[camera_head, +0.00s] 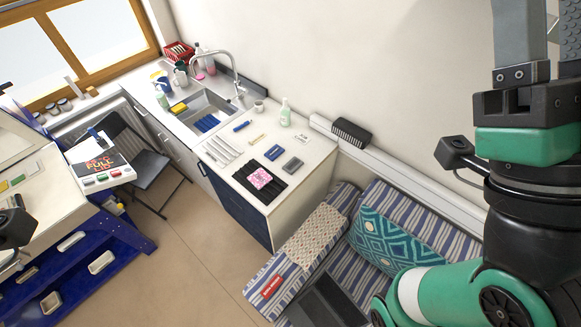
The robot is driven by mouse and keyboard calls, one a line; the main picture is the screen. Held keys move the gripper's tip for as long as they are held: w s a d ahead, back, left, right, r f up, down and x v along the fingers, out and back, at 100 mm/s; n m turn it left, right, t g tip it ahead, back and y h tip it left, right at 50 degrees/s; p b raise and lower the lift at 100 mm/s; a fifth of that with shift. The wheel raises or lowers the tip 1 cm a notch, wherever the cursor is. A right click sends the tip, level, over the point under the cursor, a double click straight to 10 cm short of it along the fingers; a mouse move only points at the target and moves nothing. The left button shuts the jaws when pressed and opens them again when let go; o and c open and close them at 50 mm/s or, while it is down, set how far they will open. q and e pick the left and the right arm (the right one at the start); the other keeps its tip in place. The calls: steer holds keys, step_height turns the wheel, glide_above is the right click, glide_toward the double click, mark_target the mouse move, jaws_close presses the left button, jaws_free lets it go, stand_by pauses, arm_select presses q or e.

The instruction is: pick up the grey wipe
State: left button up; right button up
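A small grey, flat-looking block (292,165) lies on the white counter, right of the black mat; it is the only grey piece there that could be the wipe. It is too small in view to tell whether it is cloth. My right gripper (553,30) is at the top right corner, far from the counter. Its two grey fingers stand apart with bare wall showing between them, and their tips are cut off by the frame edge. I see nothing held there. My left gripper does not show clearly; only a dark part cuts in at the left edge.
A pink patterned piece (260,178) lies on a black ribbed mat (279,187). White strips (221,150), blue and yellow pieces and a green bottle (285,112) share the counter. The sink (203,108) is behind. A cushioned bench (312,237) stands to the right.

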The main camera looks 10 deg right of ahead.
steer(key=shift+o, duration=0.3)
steer(key=o, duration=0.7)
steer(key=shift+o, duration=0.2)
